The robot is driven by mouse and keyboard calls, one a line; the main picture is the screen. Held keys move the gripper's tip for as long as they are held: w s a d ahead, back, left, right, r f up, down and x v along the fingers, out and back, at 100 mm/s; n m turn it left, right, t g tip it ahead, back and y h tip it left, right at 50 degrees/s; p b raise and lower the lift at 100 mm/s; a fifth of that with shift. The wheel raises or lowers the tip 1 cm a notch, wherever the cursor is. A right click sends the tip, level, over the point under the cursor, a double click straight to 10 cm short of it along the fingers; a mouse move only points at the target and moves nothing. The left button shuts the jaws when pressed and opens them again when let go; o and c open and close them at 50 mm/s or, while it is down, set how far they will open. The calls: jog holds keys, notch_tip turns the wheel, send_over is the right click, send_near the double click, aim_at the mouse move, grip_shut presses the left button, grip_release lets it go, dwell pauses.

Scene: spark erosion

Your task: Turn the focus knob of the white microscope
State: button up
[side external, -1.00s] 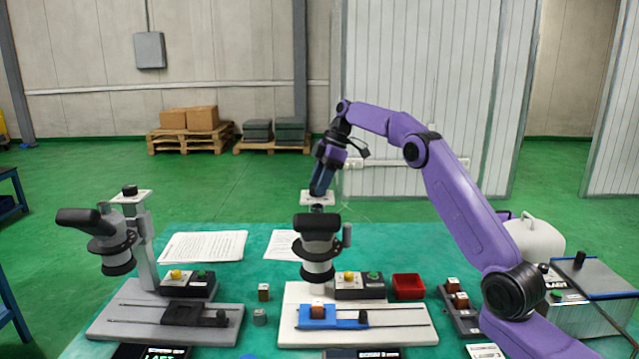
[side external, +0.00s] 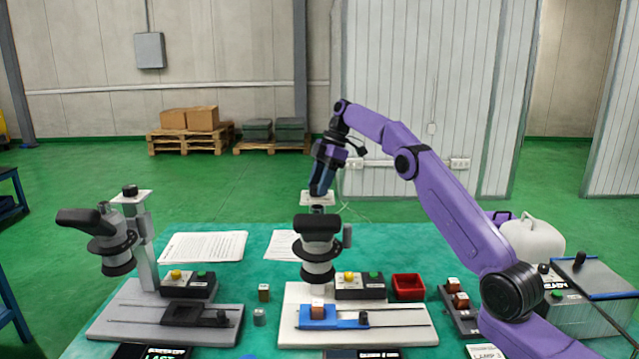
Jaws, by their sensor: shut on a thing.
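The white microscope (side external: 292,330) stands in the middle of the table, with a black and grey head (side external: 318,262) and a pale plate (side external: 305,198) on top of its column. My gripper (side external: 318,192) reaches down from above to this plate, behind the head. It is shut on the focus knob at the column top, and its fingers hide the knob. A blue slide carriage (side external: 335,325) with a small brown-and-white block (side external: 318,309) sits on the white base.
A grey microscope (side external: 145,240) with a black top knob stands at left. A control box (side external: 360,292) with yellow and green buttons, a red tray (side external: 408,287) and a dark block holder (side external: 463,318) are at right. Papers (side external: 203,246) lie behind.

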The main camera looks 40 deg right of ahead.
jog(key=o, duration=1.1)
jog(key=shift+c, duration=0.2)
jog(key=shift+m, duration=0.3)
jog(key=m+t, duration=0.1)
jog(key=m, duration=0.2)
jog(key=m+t+h, duration=0.1)
jog(key=m, duration=0.2)
jog(key=shift+s+a, duration=0.1)
jog(key=shift+s, duration=0.1)
jog(key=m+h, duration=0.1)
jog(key=m, duration=0.2)
jog(key=m+t+h, duration=0.1)
jog(key=m, duration=0.2)
jog(key=shift+a, duration=0.15)
jog(key=a+v, duration=0.2)
jog(key=v, duration=1.6)
jog(key=s+a+f+n+g, duration=0.1)
jog(key=s+a+f+n, duration=0.1)
jog(key=s+a+f, duration=0.3)
jog(key=s+a+f+n+g, duration=0.1)
jog(key=s+a+f, duration=0.4)
jog(key=s+a, duration=0.5)
jog(key=shift+s+a+n+y, duration=0.35)
jog(key=shift+a+n, duration=0.45)
jog(key=shift+a, duration=1.4)
